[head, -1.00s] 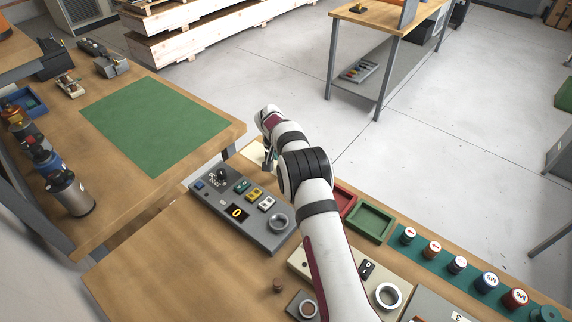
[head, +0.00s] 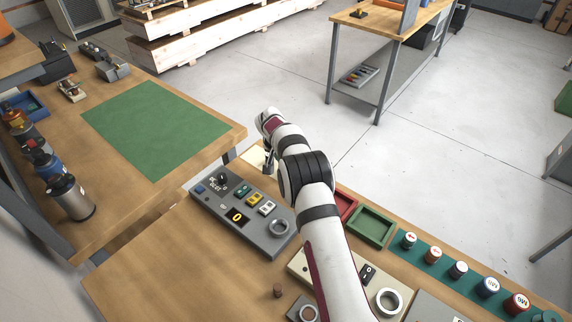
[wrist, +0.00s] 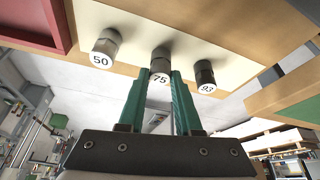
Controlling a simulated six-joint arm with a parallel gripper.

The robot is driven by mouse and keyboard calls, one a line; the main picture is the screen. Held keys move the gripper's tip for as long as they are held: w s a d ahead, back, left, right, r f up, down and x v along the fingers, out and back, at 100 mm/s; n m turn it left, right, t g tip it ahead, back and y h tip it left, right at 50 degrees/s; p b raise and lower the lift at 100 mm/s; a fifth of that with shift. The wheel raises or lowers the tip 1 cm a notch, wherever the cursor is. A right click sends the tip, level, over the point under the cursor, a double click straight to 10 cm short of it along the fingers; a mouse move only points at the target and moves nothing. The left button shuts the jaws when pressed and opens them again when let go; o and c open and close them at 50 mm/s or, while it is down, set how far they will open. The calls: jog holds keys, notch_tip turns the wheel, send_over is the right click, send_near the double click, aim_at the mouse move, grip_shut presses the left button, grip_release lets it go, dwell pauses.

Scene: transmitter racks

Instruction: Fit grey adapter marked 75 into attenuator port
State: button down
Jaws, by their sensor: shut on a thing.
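The adapter marked 75 (wrist: 160,66) is grey, with a white numbered cap. It sits in the middle of a row against a cream board (wrist: 190,40) in the wrist view. My gripper (wrist: 160,82) has green fingers closed on both sides of its capped end. In the head view my gripper (head: 268,163) is small, beside the cream board (head: 256,154) beyond the grey panel, and the adapter cannot be made out. Round ring ports show on the grey panel (head: 279,227), the cream panel (head: 388,300) and a small grey block (head: 305,310). I cannot tell which is the attenuator's.
Adapters marked 50 (wrist: 105,45) and 93 (wrist: 205,76) stand close on either side. Red (head: 346,203) and green (head: 370,224) trays lie right of the grey panel. Several capped parts stand on a teal strip (head: 421,252).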

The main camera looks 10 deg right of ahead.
jog(key=r, duration=0.4)
jog(key=shift+s+d+r, duration=0.1)
jog(key=shift+d, duration=0.2)
jog(key=s+d+r, duration=0.5)
jog(key=d+r, duration=0.1)
jog(key=d, duration=0.3)
jog(key=s+a+r, duration=0.2)
jog(key=s, duration=0.8)
jog(key=s+a+r, duration=0.1)
jog(key=s+a, duration=0.1)
jog(key=s, duration=0.8)
jog(key=shift+w+a+f, duration=0.65)
jog(key=shift+a+f, duration=1)
jog(key=shift+f, duration=0.1)
jog(key=shift+w+a+f, duration=0.65)
jog(key=shift+a+f, duration=1)
jog(key=shift+f, duration=0.05)
jog(key=shift+w+a+f, duration=0.65)
jog(key=shift+a+f, duration=1)
jog(key=shift+f, duration=0.1)
jog(key=shift+f, duration=0.1)
jog(key=c, duration=0.6)
grip_release()
